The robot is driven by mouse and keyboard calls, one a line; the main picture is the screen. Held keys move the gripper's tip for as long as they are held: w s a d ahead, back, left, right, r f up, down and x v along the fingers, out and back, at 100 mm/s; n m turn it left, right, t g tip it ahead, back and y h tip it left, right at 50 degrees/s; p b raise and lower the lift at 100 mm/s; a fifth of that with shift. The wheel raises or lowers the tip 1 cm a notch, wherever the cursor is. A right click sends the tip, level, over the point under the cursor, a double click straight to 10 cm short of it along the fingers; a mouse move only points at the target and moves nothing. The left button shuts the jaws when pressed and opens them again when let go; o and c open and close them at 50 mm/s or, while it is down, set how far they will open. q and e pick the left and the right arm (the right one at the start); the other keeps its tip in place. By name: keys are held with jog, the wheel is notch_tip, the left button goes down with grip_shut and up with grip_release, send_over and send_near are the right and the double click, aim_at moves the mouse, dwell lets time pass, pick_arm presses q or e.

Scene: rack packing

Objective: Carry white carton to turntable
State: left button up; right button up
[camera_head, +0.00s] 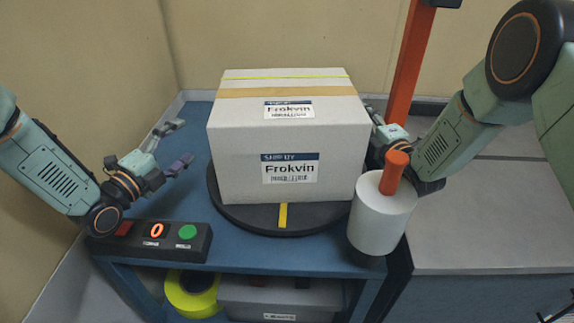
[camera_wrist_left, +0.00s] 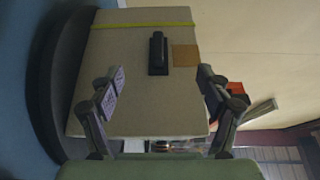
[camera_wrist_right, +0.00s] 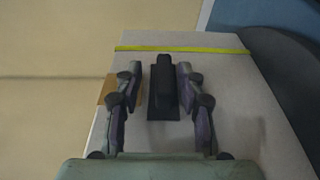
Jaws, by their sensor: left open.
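The white carton (camera_head: 245,150), with Frokvin labels, tan tape and a yellow strap, sits upright on the black turntable (camera_head: 250,218). My left gripper (camera_head: 182,145) is open and empty, to the left of the carton and apart from it. The left wrist view shows a black handle (camera_wrist_left: 157,52) on the carton's side between and beyond the open fingers (camera_wrist_left: 160,75). My right gripper (camera_wrist_right: 160,75) is at the carton's right side, its fingers on both sides of another black handle (camera_wrist_right: 164,88). Whether they press on that handle is unclear. In the head view its fingertips are partly hidden.
A white cylinder with an orange top (camera_head: 381,215) stands at the right front of the blue table (camera_head: 195,112). An orange post (camera_head: 408,75) rises behind right. A grey counter (camera_head: 490,215) lies right.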

pick_arm(q)
jog(key=shift+v, duration=1.05)
pick_arm(e)
jog(key=shift+o, duration=0.5)
jog(key=o, duration=0.7)
jog(key=shift+v, duration=3.75)
